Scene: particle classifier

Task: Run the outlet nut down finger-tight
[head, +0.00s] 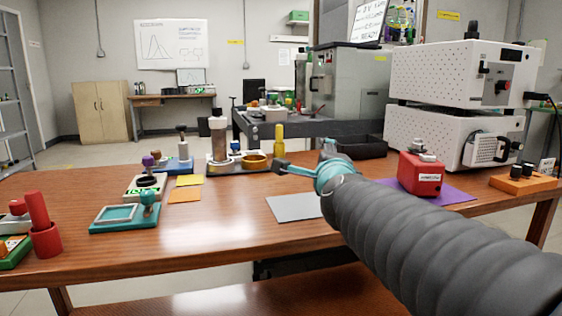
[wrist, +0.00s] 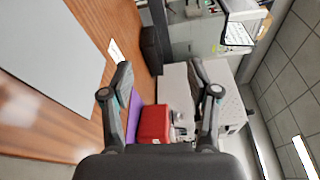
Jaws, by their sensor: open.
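My gripper (head: 303,160) is open and empty above the wooden table, left of the red block in the head view. Its two spread fingers also show in the wrist view (wrist: 159,76). A red block (head: 420,175) with a white label stands on a purple mat (head: 456,194) at the right of the table. A grey metal fitting (head: 424,155) sits on top of it. The block (wrist: 155,123) appears between the fingers in the wrist view, beyond them and apart from them. I cannot make out which part is the outlet nut.
A grey mat (head: 296,208) lies bare near my gripper. An orange holder (head: 523,183) stands at the far right. Two white perforated machines (head: 455,75) are stacked behind. A teal tray (head: 113,217) and other small devices stand left. The table's front middle is clear.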

